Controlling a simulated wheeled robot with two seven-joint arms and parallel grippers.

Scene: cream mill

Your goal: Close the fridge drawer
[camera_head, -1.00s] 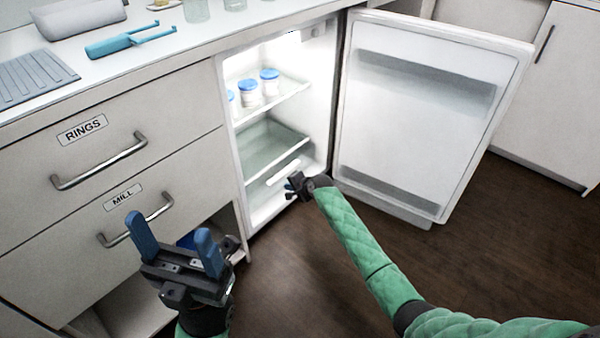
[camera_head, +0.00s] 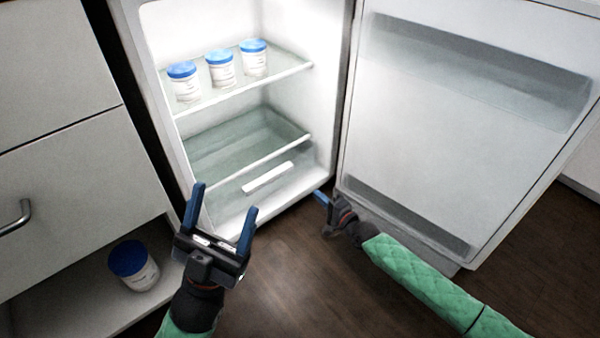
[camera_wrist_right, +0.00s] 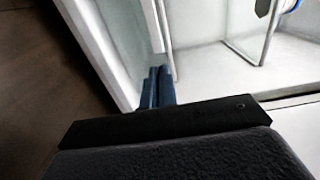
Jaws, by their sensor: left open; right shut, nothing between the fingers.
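The fridge drawer (camera_head: 230,146) is a clear greenish bin low in the open fridge, with a pale handle (camera_head: 268,178) on its front. I see into it from above and it looks empty; how far out it stands is hard to tell. My left gripper (camera_head: 224,200) is open and empty, in front of the drawer's left part in the picture. My right gripper (camera_head: 321,197) is shut and empty, low by the fridge's right front corner, right of the handle and apart from it. Its blue fingers lie together in the right wrist view (camera_wrist_right: 158,86).
The fridge door (camera_head: 450,130) stands wide open at the right, near my right arm. Three blue-lidded jars (camera_head: 221,70) stand on the shelf above the drawer. Another blue-lidded jar (camera_head: 136,268) sits in the open cabinet at the lower left. Dark floor (camera_head: 290,270) is clear between.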

